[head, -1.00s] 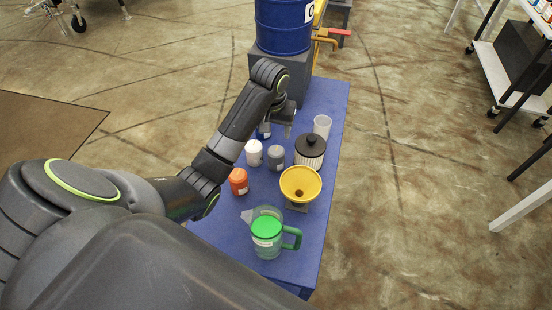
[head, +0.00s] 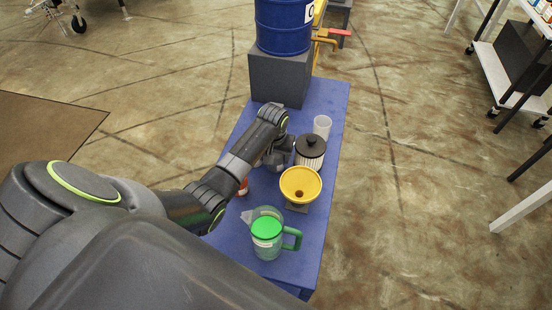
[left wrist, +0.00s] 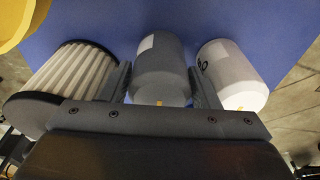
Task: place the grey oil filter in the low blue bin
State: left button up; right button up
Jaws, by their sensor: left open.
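The grey oil filter (left wrist: 160,65) stands between the two fingers of my left gripper (left wrist: 160,88) in the left wrist view. The fingers are open, one on each side of it, and I cannot tell whether either touches it. In the head view my left gripper (head: 276,156) is low over the blue table (head: 232,240) and largely hides the filter. My right gripper is not in view. No low blue bin can be made out.
A pleated filter with a black lid (left wrist: 72,78) and a white canister (left wrist: 230,72) flank the gripper closely. A blue drum (head: 284,24) rests on a grey block (head: 279,78).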

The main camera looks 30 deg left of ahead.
pick_arm(q)
jog(key=shift+w+f, duration=0.2)
jog(key=shift+f, duration=0.7)
jog(key=c, duration=0.9)
